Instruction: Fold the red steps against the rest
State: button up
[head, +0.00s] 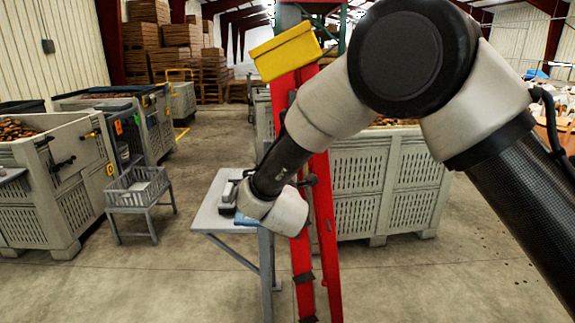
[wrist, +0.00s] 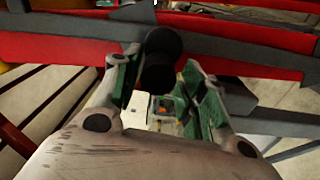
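The red steps (head: 325,225) stand upright in the middle of the head view, with a yellow top (head: 286,52). Red rails and grey bars of the steps (wrist: 75,47) cross the upper wrist view. In the wrist view my gripper (wrist: 160,70) has its two green-padded fingers apart, one on each side of a black round knob or grip (wrist: 161,58). I cannot tell whether the pads press on it. In the head view my arm hangs beside the left of the steps and the fingertips are hidden. What the steps fold against cannot be told clearly.
A small grey table (head: 212,220) with a device on it stands just left of the steps. A slatted crate (head: 358,185) stands behind them. A grey basket on a stand (head: 137,192) and large bins (head: 60,185) are at left. Open floor lies at front left and right.

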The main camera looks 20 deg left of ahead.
jog(key=shift+d+r, duration=0.1)
jog(key=shift+d, duration=0.1)
jog(key=v, duration=1.1)
jog(key=shift+s, duration=0.4)
